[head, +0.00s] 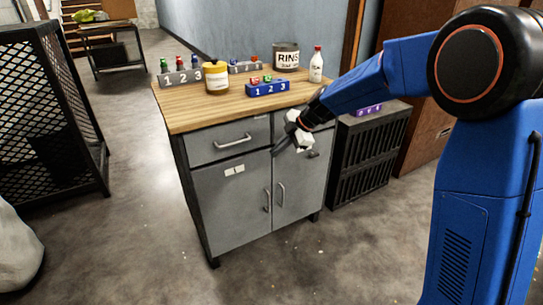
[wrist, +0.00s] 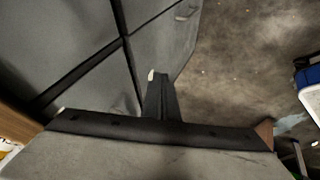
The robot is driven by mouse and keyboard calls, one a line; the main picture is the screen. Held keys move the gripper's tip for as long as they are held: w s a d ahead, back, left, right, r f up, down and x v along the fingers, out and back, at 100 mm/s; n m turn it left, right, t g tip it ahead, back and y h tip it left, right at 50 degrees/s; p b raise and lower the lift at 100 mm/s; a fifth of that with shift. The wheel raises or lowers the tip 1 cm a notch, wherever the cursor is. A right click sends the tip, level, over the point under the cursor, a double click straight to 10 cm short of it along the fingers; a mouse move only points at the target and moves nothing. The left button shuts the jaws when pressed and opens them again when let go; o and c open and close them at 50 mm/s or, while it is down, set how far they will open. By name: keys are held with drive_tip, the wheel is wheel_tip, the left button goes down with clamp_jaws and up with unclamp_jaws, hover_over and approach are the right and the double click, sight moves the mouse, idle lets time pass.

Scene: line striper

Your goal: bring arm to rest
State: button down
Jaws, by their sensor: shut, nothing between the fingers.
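My arm (head: 368,88) is blue. It reaches from the right side of the head view to the front right of the workbench cabinet (head: 230,205). My gripper (head: 277,151) is dark and points down and left, in front of the cabinet's drawers. In the wrist view my gripper (wrist: 157,76) shows its fingers together with nothing between them. Grey cabinet panels (wrist: 75,50) lie beyond the fingers there. Whether the gripper touches the cabinet front cannot be told.
The wooden top (head: 190,118) holds a yellow-banded jar (head: 216,78), a blue numbered block (head: 268,89), a RINS tin (head: 286,57) and a white bottle (head: 316,65). A dark crate (head: 366,155) stands right of the cabinet. A mesh cage (head: 45,110) is at left. Floor in front is clear.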

drive_tip(key=s+d+r+m+h, duration=0.1)
drive_tip(key=s+d+r+m, duration=0.25)
drive_tip(key=s+d, duration=0.35)
drive_tip(key=s+d+r+m+t+h, duration=0.1)
drive_tip(key=s+d+r+m, duration=0.25)
drive_tip(key=s+d, duration=0.3)
drive_tip(key=s+d+r+m+h, duration=0.1)
drive_tip(key=s+d+r+m, duration=0.25)
drive_tip(key=s+d, duration=0.35)
drive_tip(key=s+d+f+m+t+h, duration=0.1)
drive_tip(key=s+d+f+m+h, duration=0.1)
drive_tip(key=s+d+m, duration=0.4)
drive_tip(key=s+d+f+m+h, duration=0.2)
drive_tip(key=s+d+m, duration=0.5)
drive_tip(key=s, duration=0.8)
drive_tip(key=shift+s+d+f+t, duration=0.15)
drive_tip(key=shift+d+f+t, duration=0.2)
drive_tip(key=shift+f, duration=0.2)
